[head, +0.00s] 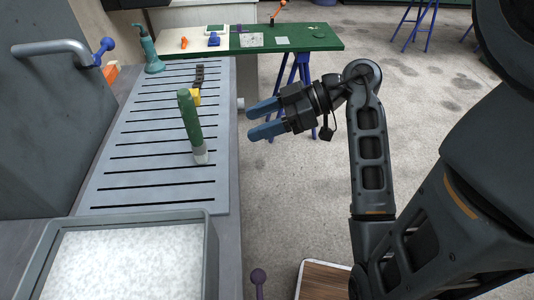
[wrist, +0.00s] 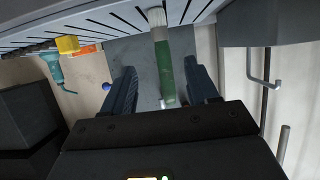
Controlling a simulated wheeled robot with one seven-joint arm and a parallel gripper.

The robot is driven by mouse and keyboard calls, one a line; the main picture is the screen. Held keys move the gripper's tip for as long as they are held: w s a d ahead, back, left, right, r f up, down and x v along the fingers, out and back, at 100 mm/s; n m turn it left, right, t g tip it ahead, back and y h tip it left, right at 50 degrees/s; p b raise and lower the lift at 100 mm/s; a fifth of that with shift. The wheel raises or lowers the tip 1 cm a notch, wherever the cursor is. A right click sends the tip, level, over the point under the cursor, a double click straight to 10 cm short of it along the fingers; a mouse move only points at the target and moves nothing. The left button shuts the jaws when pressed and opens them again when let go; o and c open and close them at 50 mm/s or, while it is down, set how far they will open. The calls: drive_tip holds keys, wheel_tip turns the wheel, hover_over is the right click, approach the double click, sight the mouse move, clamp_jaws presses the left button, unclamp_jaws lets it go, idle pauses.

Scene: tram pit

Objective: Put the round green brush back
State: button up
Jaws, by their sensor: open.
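The round green brush (head: 190,118) stands upright, slightly tilted, on the slotted grey drainboard (head: 140,165), green handle up and pale bristles down. My gripper (head: 250,121) is open and empty, level with the handle and to its right in the head view, apart from it. In the wrist view, which is turned over, the brush (wrist: 164,70) shows between the two blue fingers of my gripper (wrist: 160,75), beyond their tips, with the bristles at the top against the slotted surface.
A yellow object (head: 195,97) and a dark one (head: 199,76) sit behind the brush. A teal bottle-like object (head: 147,50) stands at the back left. A grey tray of white material (head: 212,250) is in front. A green-topped table (head: 310,42) is behind.

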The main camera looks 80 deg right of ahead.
drive_tip(key=a+r+n+t+y, duration=0.2)
drive_tip(key=a+r+t, duration=0.3)
drive_tip(key=a, duration=0.5)
drive_tip(key=a+r+n+t+y, duration=0.15)
drive_tip(key=a+r+t, duration=0.35)
drive_tip(key=a, duration=0.5)
drive_tip(key=s+a+f+m+g+h, duration=0.2)
drive_tip(key=s+f+m+g+h, duration=0.5)
drive_tip(key=s+f, duration=0.5)
drive_tip(key=shift+a+g+h, duration=0.2)
drive_tip(key=shift+g+h, duration=0.2)
drive_tip(key=shift+h, duration=0.15)
